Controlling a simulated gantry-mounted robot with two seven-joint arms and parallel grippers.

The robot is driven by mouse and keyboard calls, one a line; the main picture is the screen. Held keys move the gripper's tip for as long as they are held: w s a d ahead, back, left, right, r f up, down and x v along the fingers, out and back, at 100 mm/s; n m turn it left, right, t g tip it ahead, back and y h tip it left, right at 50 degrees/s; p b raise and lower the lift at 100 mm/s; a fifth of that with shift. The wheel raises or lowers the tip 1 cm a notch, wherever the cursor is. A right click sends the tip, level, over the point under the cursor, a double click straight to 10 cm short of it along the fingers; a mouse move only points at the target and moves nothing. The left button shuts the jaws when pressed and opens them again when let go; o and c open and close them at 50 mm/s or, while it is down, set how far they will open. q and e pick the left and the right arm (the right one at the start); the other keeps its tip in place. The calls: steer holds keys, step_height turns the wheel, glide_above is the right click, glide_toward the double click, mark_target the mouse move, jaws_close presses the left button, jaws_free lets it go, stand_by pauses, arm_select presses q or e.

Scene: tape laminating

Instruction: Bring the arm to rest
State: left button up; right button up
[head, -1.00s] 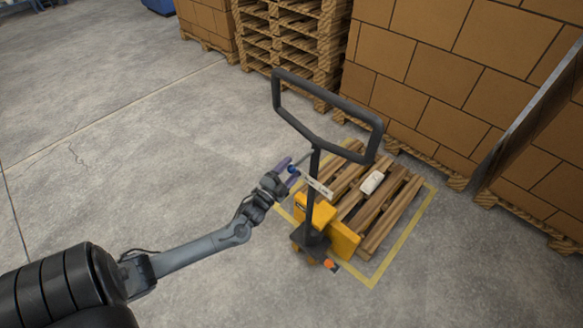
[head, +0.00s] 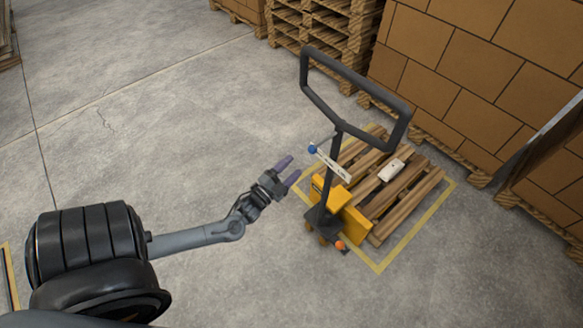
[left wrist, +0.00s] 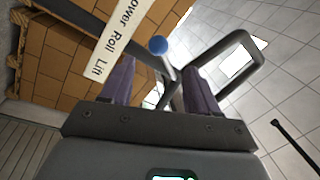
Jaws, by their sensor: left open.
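My left gripper (head: 288,171) comes in from the left in the head view, with purple fingers spread open and empty. It is left of the yellow pallet jack (head: 342,211) and its black handle (head: 341,82), apart from both. In the left wrist view its two fingers (left wrist: 160,82) show apart, with the blue knob (left wrist: 158,45) and the white label strip (left wrist: 111,38) beyond them. In the head view the blue knob (head: 312,149) and label strip (head: 332,165) are at the jack's handle post. My right gripper is not in view.
A wooden pallet (head: 410,203) with a small white object (head: 391,170) on it stands within a yellow floor outline (head: 379,269). Stacked cartons (head: 447,62) and empty pallets (head: 330,37) line the back.

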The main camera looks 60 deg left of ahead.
arm_select(q)
steer(key=s+d+r+n+g+h, duration=0.1)
steer(key=d+n+g+h, duration=0.15)
steer(key=d, duration=0.75)
steer(key=s+d+n+g+h, duration=0.1)
steer(key=d+n+g, duration=0.25)
steer(key=d, duration=0.55)
steer(key=s+d+r+n+g+h+p, duration=0.1)
steer(key=s+d+g, duration=0.2)
steer(key=s+g, duration=0.25)
steer(key=s+d+r+n+g+h, duration=0.1)
steer(key=s+d+g, duration=0.25)
steer(key=s, duration=0.35)
step_height(320, 180, up, 31)
steer(key=p, duration=3.1)
step_height(320, 180, down, 75)
steer(key=b, duration=7.5)
steer(key=shift+f+m, duration=0.2)
steer(key=shift+m, duration=0.1)
